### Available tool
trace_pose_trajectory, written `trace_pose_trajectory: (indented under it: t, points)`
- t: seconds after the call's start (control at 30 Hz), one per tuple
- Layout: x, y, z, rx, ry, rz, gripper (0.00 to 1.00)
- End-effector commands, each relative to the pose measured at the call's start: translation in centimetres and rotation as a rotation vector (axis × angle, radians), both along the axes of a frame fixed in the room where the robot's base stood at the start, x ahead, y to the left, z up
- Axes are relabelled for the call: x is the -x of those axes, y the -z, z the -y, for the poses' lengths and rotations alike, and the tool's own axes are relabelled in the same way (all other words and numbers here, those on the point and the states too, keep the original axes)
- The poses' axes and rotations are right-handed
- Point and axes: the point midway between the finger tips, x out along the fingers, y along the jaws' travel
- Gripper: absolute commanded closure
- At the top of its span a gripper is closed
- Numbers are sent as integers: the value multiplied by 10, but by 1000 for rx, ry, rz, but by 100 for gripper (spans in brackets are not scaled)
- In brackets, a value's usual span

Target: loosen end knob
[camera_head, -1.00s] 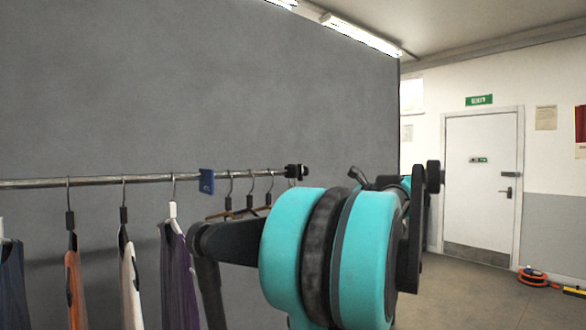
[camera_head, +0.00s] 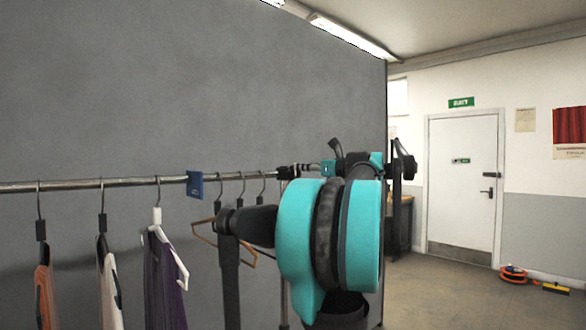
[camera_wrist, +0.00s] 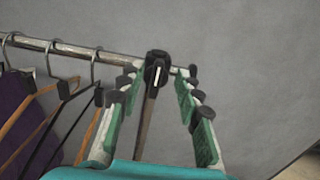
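A black knob with a white mark (camera_wrist: 157,72) sits at the top of an upright post, at the right end of the metal rail (camera_wrist: 62,47) in the wrist view. My gripper (camera_wrist: 160,86) is open, with green-padded fingers on either side of the knob and a visible gap on both sides. I see no contact. In the head view, black fittings (camera_head: 289,171) show at the rail's end (camera_head: 110,182). My teal arm covers the area just right of and below them, and hides most of my gripper there.
Clothes on hangers, among them a purple garment (camera_head: 165,285), hang left of my arm. Wooden and black hangers (camera_wrist: 62,110) hang close to my left fingers. A blue tag (camera_head: 195,184) is on the rail. A grey partition (camera_head: 150,90) stands behind; open floor lies toward the door (camera_head: 462,190).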

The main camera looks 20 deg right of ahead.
Motion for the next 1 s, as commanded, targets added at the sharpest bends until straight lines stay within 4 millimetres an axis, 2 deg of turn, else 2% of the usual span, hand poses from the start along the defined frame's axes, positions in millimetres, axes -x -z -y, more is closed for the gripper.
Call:
trace_pose_trajectory:
  t: [0.1, 0.33, 0.5, 0.77, 1.0]
  points:
    - [-22, 0, -9, 0, -4, 0, 66]
    - [-51, 0, -19, 1, -2, 0, 66]
    - [-59, 0, -22, 1, -1, 0, 66]
    - [-60, 0, -22, 1, 0, 0, 66]
    - [-60, 0, -22, 1, 0, 0, 93]
